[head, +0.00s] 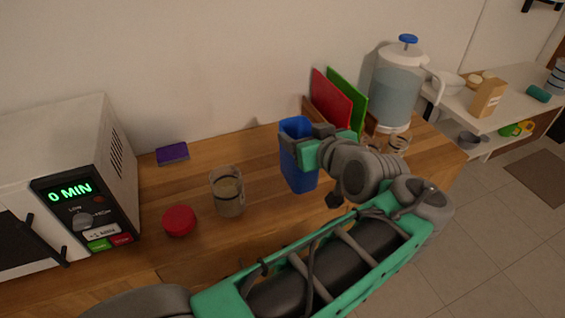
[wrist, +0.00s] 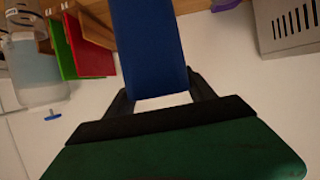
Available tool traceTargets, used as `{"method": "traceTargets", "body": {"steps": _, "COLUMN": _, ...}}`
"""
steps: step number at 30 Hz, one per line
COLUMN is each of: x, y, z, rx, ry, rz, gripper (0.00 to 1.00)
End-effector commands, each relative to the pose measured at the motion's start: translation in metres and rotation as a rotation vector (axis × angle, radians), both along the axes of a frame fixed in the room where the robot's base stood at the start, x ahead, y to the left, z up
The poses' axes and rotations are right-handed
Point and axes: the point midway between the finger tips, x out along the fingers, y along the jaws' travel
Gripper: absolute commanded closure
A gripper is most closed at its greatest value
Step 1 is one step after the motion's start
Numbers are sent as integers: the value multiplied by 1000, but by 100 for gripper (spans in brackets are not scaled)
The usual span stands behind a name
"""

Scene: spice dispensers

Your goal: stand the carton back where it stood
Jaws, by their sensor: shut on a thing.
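The blue carton (head: 298,172) is a tall, upright box near the middle of the wooden counter. Its top looks open and darker inside. My gripper (head: 308,142) is shut on its upper part, reaching in from the right. In the wrist view, the blue carton (wrist: 150,50) runs up from between the fingers of my gripper (wrist: 162,92). I cannot tell whether its base touches the counter or hangs just above it. The gripper hides part of its right side.
A glass jar (head: 228,192) and a red lid (head: 179,220) stand left of the carton. A microwave (head: 70,190) fills the left end. Red (head: 331,100) and green (head: 352,92) boards and a drink dispenser (head: 398,88) stand behind right. A purple box (head: 172,153) lies at the back.

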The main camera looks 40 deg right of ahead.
Motion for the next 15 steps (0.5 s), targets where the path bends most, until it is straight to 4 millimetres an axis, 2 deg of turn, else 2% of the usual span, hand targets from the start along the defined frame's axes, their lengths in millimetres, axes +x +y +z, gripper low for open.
{"method": "traceTargets", "body": {"steps": 2, "x": 1, "y": -3, "z": 0, "rx": 1, "ry": 0, "rz": -5, "gripper": 100}}
{"method": "traceTargets", "body": {"steps": 5, "x": 17, "y": -9, "z": -8, "rx": 4, "ry": 0, "rz": 8, "gripper": 100}}
{"method": "traceTargets", "body": {"steps": 12, "x": 73, "y": -48, "z": -39, "rx": 7, "ry": 3, "rz": 18, "gripper": 100}}
{"method": "traceTargets", "body": {"steps": 15, "x": 87, "y": -62, "z": -64, "rx": 7, "ry": 5, "rz": 14, "gripper": 100}}
